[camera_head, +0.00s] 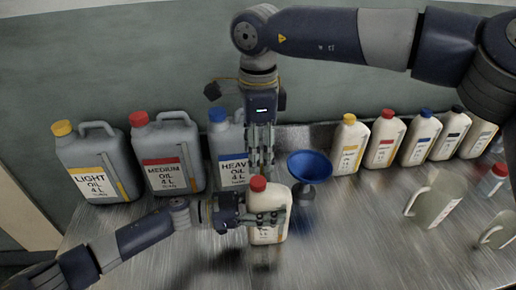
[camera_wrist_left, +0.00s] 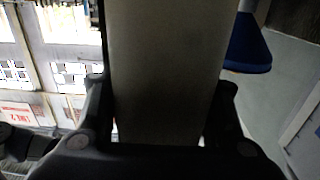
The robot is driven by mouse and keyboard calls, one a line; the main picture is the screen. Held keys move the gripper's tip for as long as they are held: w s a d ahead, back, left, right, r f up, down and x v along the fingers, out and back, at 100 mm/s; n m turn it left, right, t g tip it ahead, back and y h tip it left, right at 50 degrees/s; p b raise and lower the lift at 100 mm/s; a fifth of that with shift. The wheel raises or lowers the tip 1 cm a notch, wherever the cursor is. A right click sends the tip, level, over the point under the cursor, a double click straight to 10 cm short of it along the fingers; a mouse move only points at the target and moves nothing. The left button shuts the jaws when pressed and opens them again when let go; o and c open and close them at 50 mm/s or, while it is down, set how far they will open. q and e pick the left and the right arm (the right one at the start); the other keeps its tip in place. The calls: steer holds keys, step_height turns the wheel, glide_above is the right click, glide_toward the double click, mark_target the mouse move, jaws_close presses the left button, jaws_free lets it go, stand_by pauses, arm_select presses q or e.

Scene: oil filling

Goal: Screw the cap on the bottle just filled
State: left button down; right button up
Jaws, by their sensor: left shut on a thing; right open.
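The cream bottle (camera_head: 268,234) stands upright on the metal table at front centre. A red cap (camera_head: 258,184) sits on its mouth; how far it is screwed down cannot be told. My left gripper (camera_head: 268,217) is shut around the bottle body from the left. In the left wrist view the bottle (camera_wrist_left: 165,70) fills the space between the fingers. My right gripper (camera_head: 261,168) points straight down, open, its fingertips just above the red cap. Whether they touch the cap cannot be told. The bottle's label is partly hidden by the left fingers.
A blue funnel (camera_head: 309,167) on a stand is close right of the bottle. Light (camera_head: 95,165), medium (camera_head: 167,158) and heavy (camera_head: 228,142) oil cans stand behind left. Several capped bottles line the back right. A clear jug (camera_head: 436,200) stands at right. The front table is clear.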

mark_target(258, 181)
steer(key=shift+f, duration=4.05)
jaws_close()
steer(key=m, duration=0.3)
steer(key=shift+m, duration=0.4)
steer(key=m, duration=0.4)
steer(key=shift+o, duration=0.5)
jaws_free()
